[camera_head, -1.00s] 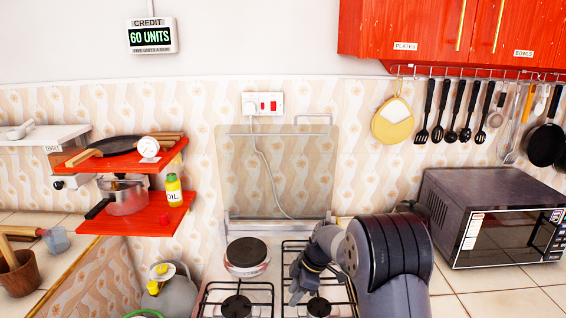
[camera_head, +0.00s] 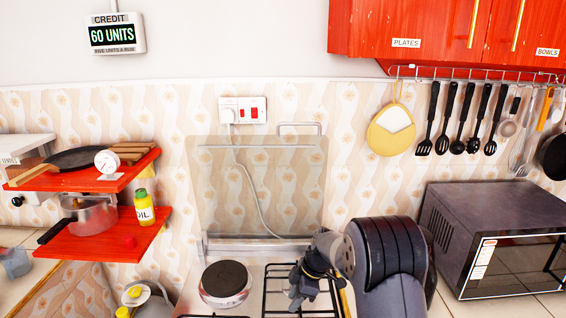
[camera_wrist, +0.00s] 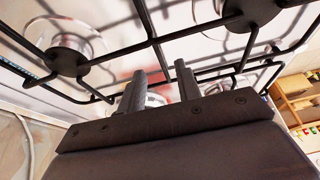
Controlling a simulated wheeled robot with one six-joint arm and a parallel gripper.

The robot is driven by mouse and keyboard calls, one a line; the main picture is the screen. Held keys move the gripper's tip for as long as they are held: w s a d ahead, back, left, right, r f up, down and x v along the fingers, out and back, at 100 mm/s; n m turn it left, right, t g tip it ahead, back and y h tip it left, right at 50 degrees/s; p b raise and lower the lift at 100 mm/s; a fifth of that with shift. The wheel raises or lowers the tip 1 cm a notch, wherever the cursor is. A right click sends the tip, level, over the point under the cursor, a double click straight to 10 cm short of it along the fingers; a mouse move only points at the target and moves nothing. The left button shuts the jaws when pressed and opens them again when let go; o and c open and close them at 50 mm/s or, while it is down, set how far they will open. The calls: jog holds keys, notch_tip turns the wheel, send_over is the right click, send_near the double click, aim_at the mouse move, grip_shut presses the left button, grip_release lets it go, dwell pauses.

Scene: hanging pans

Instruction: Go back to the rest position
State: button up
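My gripper (camera_head: 299,287) hangs low over the gas stove (camera_head: 262,275) in the head view, just in front of my dark arm. The wrist view shows its two short grey fingers (camera_wrist: 160,70) apart, with nothing between them. Beyond the fingers are black pan supports (camera_wrist: 155,42) and the pale hob. I cannot tell whether the fingertips touch the supports.
A dark microwave (camera_head: 455,225) stands right of my arm. Red shelves (camera_head: 100,240) with a pan, pot and oil bottle (camera_head: 144,208) are on the left. Utensils (camera_head: 452,120) and a dark pan (camera_head: 554,155) hang at the right. A glass stove lid (camera_head: 255,190) stands behind the hob.

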notch_tip(320, 180, down, 4)
jog(key=shift+f+b, duration=0.1)
jog(key=shift+b, duration=0.75)
jog(key=shift+f+b, duration=0.1)
jog(key=shift+b, duration=0.3)
jog(key=shift+r+p, duration=0.25)
jog(key=shift+p, duration=0.1)
